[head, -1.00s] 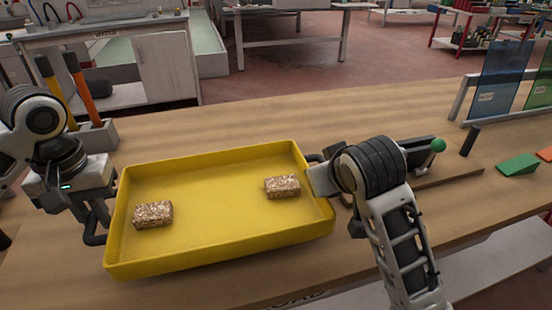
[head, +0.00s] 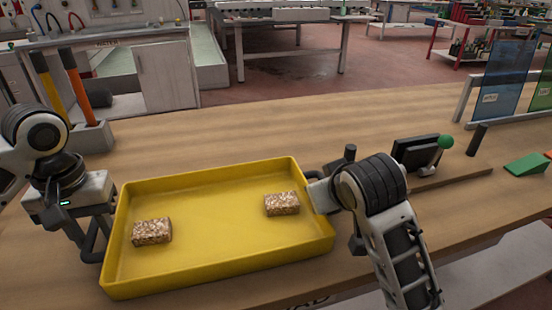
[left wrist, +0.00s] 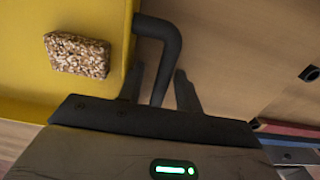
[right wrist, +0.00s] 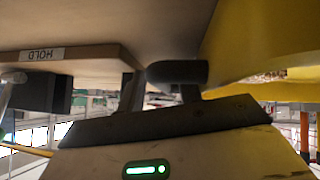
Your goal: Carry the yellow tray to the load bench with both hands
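The yellow tray (head: 225,278) is over the wooden bench (head: 390,115) close to its front edge, looking roughly level. I cannot tell whether its bottom touches the bench top. Two speckled brown blocks lie in it, one at the left (head: 152,231) and one at the right (head: 282,204).
A holder with a yellow and an orange-handled tool (head: 78,85) stands left behind the tray. A dark console (head: 416,152) with a green-knobbed lever (head: 445,142) is at the right. The bench behind the tray is clear.

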